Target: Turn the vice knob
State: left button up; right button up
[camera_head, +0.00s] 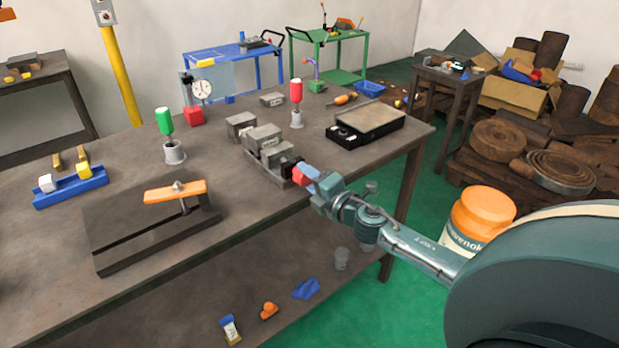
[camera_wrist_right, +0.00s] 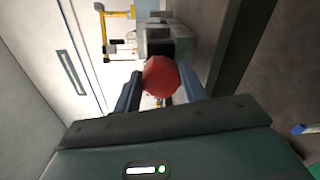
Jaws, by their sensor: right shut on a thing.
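The grey vice (camera_head: 268,155) sits near the front edge of the workbench, with its black end toward me. Its red knob (camera_head: 304,171) sticks out at that end. In the right wrist view the round red knob (camera_wrist_right: 161,76) sits between the two fingers, with the vice body (camera_wrist_right: 160,40) beyond it. My right gripper (camera_head: 313,179) reaches in from the right and is shut on the knob; it also shows in the right wrist view (camera_wrist_right: 161,90). The fingers partly hide the knob in the head view. My left gripper is not in view.
Red (camera_head: 296,95) and green (camera_head: 164,122) handled tools stand in grey cups behind and left. A dark plate with an orange lever (camera_head: 175,191) lies at left.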

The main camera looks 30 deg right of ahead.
jog(key=n, duration=0.9)
jog(key=n+p, duration=0.1)
jog(key=n, duration=0.8)
jog(key=shift+a+t+p, duration=0.2)
jog(key=shift+t+p, duration=0.1)
jog(key=shift+n+p, duration=0.5)
jog(key=shift+n, duration=2)
jog(key=shift+f, duration=0.1)
jog(key=o, duration=1)
jog(key=s, duration=0.8)
jog(key=s+b, duration=0.1)
jog(key=s, duration=0.4)
jog(key=shift+s+d+f, duration=0.1)
jog(key=shift+d, duration=0.2)
